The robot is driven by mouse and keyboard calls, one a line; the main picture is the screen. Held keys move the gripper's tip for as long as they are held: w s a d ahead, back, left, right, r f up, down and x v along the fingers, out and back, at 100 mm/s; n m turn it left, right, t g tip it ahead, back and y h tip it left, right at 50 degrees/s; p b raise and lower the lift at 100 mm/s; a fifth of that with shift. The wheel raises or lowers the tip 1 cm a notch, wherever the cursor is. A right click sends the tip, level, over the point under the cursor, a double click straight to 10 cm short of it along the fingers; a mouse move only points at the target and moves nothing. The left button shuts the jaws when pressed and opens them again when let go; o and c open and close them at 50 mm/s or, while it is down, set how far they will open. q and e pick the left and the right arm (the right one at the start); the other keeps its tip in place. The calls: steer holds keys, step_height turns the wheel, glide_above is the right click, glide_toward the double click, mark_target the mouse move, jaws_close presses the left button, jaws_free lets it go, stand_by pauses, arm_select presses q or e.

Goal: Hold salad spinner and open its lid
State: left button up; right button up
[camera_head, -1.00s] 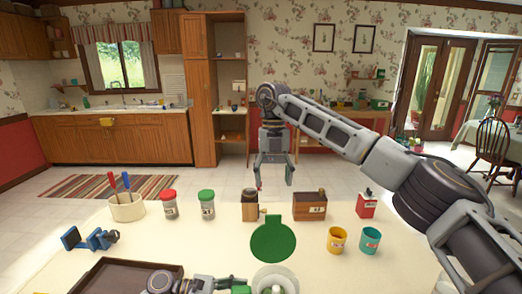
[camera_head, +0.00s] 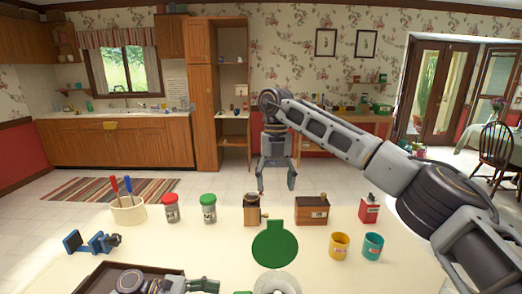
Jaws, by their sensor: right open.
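The salad spinner stands at the bottom edge of the head view. Its round green lid (camera_head: 275,245) is open, raised behind the white bowl (camera_head: 278,283). The bowl is cut off by the picture's bottom edge. My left gripper (camera_head: 212,285) is low at the bottom edge, left of the bowl and apart from it; its fingers are too small and cut off to judge. My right gripper (camera_head: 276,186) hangs pointing down beyond the lid, above the far side of the table. It is open with nothing between its fingers.
On the table (camera_head: 330,275) stand a utensil crock (camera_head: 128,212), two jars with red (camera_head: 171,210) and green lids (camera_head: 208,210), wooden boxes (camera_head: 312,211), a red tin (camera_head: 369,209), and yellow (camera_head: 339,247) and teal (camera_head: 372,247) cups. A brown tray (camera_head: 95,277) lies front left.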

arm_select(q)
steer(key=shift+v, duration=1.7)
steer(key=shift+r, duration=0.15)
step_height(320, 180, up, 9)
steer(key=p, duration=0.9)
steer(key=shift+r+p, duration=0.35)
steer(key=shift+p, duration=0.15)
